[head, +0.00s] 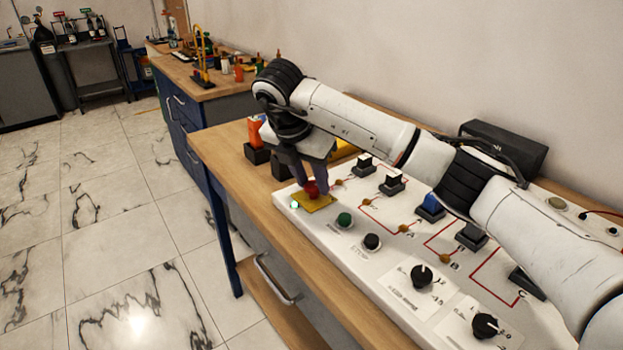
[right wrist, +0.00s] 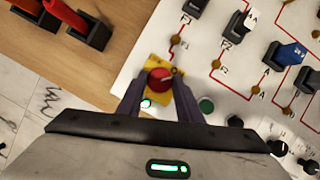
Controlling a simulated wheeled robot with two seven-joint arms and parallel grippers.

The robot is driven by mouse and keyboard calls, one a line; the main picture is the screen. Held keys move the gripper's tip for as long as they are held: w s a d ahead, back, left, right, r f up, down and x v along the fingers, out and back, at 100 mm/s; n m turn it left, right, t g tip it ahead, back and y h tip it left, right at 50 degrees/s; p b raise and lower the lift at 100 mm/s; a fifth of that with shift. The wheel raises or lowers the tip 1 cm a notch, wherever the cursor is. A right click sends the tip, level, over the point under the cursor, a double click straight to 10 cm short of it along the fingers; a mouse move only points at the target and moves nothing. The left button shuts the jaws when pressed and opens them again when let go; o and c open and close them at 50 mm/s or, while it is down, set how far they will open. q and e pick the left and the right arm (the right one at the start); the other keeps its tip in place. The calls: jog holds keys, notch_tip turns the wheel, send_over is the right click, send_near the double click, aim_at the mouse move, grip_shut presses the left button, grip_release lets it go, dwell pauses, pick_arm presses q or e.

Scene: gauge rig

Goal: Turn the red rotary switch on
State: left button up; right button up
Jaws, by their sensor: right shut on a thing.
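The red rotary switch (head: 312,188) sits on a yellow plate (head: 318,204) at the near left corner of the white panel (head: 375,262). My right gripper (head: 311,190) reaches down over it, with its two fingers on either side of the red knob. In the right wrist view the red knob (right wrist: 159,80) lies between the tips of the right gripper (right wrist: 158,92), which is shut on it. The knob's pointer direction is hard to make out. A small white-green lamp (head: 295,204) glows beside the yellow plate. My left gripper is not in view.
A green button (head: 344,219) and a black button (head: 371,242) are close to the yellow plate. Black rotary knobs (head: 422,275) stand farther right. Black, white and blue rocker switches (head: 430,206) line the panel behind. A black box (head: 503,147) stands near the wall.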

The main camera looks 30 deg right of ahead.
jog(key=o, duration=1)
jog(key=shift+r, duration=0.1)
jog(key=p+v, duration=0.1)
jog(key=v, duration=0.9)
jog(key=shift+a, duration=0.15)
jog(key=shift+s, duration=0.15)
